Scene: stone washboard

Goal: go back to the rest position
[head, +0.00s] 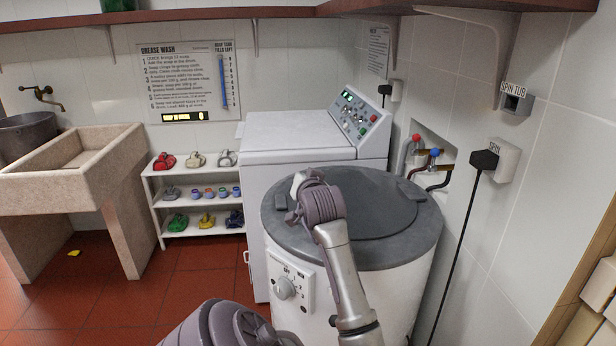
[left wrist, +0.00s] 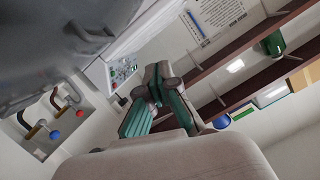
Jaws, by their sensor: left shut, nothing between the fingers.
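My left gripper (left wrist: 156,90) shows in the left wrist view, with grey fingers and teal pads. Its fingers come together at the tips and hold nothing. In the head view an arm of mine rises from the bottom middle and bends in front of and over the round grey lid of the spin tub (head: 410,215). No fingers can be made out there. In the left wrist view a grey rounded surface (left wrist: 60,30) fills the upper left, apart from the fingers. My right gripper is in neither view.
A white washing machine (head: 290,140) stands behind the tub. Red- and blue-knobbed taps (head: 434,153) and a black cable (head: 455,250) are on the right wall. A stone sink (head: 75,185) and a low shelf (head: 195,204) stand left. Red floor (head: 130,300) there is mostly clear.

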